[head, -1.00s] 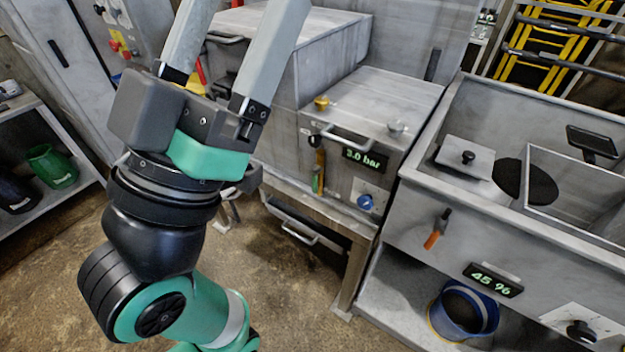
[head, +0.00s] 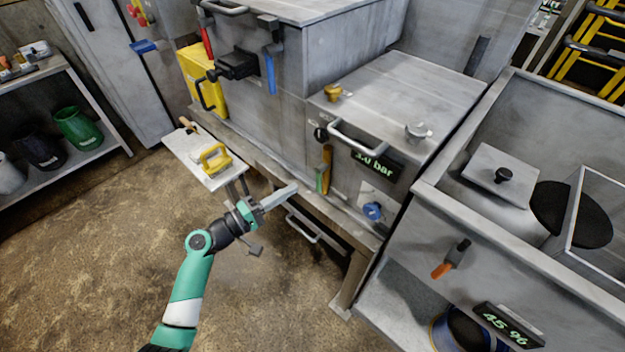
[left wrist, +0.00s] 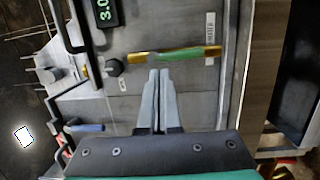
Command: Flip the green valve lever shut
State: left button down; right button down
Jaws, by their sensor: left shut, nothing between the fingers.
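The green valve lever (head: 322,179) hangs on the front of the steel unit, below a brass part and left of the pressure display. It points down in the head view. In the left wrist view the lever (left wrist: 184,54) lies across the picture, with brass at its ends. My left gripper (head: 294,188) is shut and empty, with its fingers pointing at the unit's front, just left of the lever. In the left wrist view its fingertips (left wrist: 159,73) sit just below the lever; I cannot tell whether they touch it. My right gripper is not in view.
A black knob (head: 320,134) and a bar handle (head: 358,138) sit above the lever, and a blue knob (head: 372,210) to its lower right. The pressure display (head: 376,162) reads 3.0 bar. A side shelf (head: 190,160) holds a yellow-handled tool. Floor at the lower left is clear.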

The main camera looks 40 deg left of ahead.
aim_at(321, 178)
pick_arm(q)
jog(key=s+a+f+n+y, duration=0.2)
jog(key=s+a+f, duration=0.2)
jog(key=a, duration=0.1)
jog(key=shift+f+y, duration=0.15)
jog(key=shift+y, duration=0.25)
jog(key=w+d+b, duration=0.2)
jog(key=w+d, duration=0.2)
jog(key=w, duration=0.6)
jog(key=shift+w+d, duration=0.25)
jog(key=shift+w, duration=0.1)
jog(key=shift+d, duration=0.15)
